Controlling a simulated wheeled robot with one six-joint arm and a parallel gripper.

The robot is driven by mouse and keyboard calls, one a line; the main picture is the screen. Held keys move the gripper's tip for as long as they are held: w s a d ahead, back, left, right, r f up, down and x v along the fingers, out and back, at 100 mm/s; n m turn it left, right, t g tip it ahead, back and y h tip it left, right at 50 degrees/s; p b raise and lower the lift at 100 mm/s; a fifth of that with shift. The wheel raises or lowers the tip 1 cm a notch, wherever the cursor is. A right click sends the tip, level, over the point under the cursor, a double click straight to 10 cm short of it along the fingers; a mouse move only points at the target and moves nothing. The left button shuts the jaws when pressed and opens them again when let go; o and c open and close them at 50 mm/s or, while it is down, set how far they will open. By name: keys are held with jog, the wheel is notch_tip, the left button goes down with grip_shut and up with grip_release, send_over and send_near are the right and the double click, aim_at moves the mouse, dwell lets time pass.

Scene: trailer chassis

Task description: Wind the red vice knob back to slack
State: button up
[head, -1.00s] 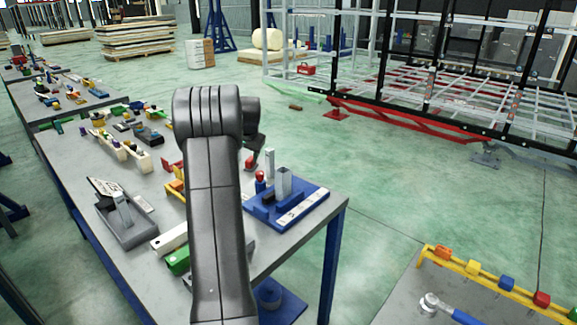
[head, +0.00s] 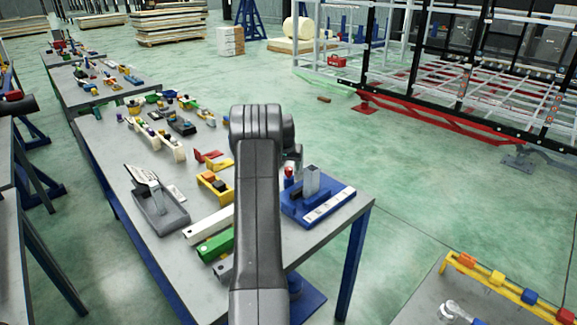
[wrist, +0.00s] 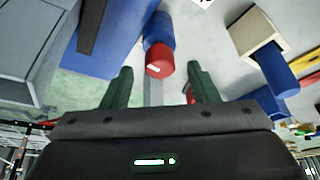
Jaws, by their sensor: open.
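The red knob (wrist: 159,62) shows in the wrist view at the end of a blue cylinder (wrist: 158,28), with a small white mark on its face. My gripper (wrist: 159,72) is open, one finger on each side of the knob in the picture. I see gaps on both sides and cannot tell how deep the knob sits between the fingers. In the head view the knob (head: 289,172) stands at the left of the blue vice (head: 318,204), which holds a grey block (head: 311,181). My gripper is just above the knob there, partly hidden by my arm.
The vice sits near the corner of a grey table (head: 200,281). Another table (head: 425,292) is at lower right. Open green floor lies between.

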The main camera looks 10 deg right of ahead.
jog(key=shift+x, duration=1.1)
jog(key=c, duration=1)
